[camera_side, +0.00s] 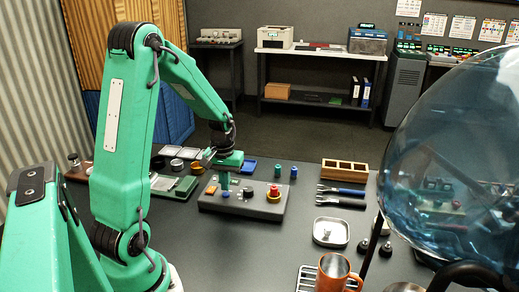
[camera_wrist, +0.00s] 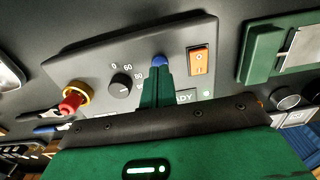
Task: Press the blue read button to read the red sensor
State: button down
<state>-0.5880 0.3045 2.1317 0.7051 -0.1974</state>
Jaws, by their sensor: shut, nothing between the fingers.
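A grey control box (camera_side: 255,208) stands on the dark bench and also shows in the wrist view (camera_wrist: 100,60). Its blue button (camera_wrist: 159,60) is right at the tip of my gripper (camera_wrist: 159,72) in the wrist view. My gripper is shut and empty, pointing down over the box in the side view (camera_side: 226,178). I cannot tell whether the fingertips touch the button or stop just above it. The fingers hide part of the panel and of a label ending in "ADY". I cannot clearly identify the red sensor.
The box also carries a black dial (camera_wrist: 121,84), an orange switch (camera_wrist: 199,61) and a red knob with a yellow collar (camera_wrist: 74,98). A wooden tray (camera_side: 345,171), forked tools (camera_side: 342,197), a metal dish (camera_side: 331,232) and an orange mug (camera_side: 334,272) stand to the right.

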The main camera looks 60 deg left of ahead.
jog(key=shift+f, duration=0.95)
dwell(0.3)
jog(key=shift+r, duration=2.2)
notch_tip(320, 180, up, 6)
dwell(1.2)
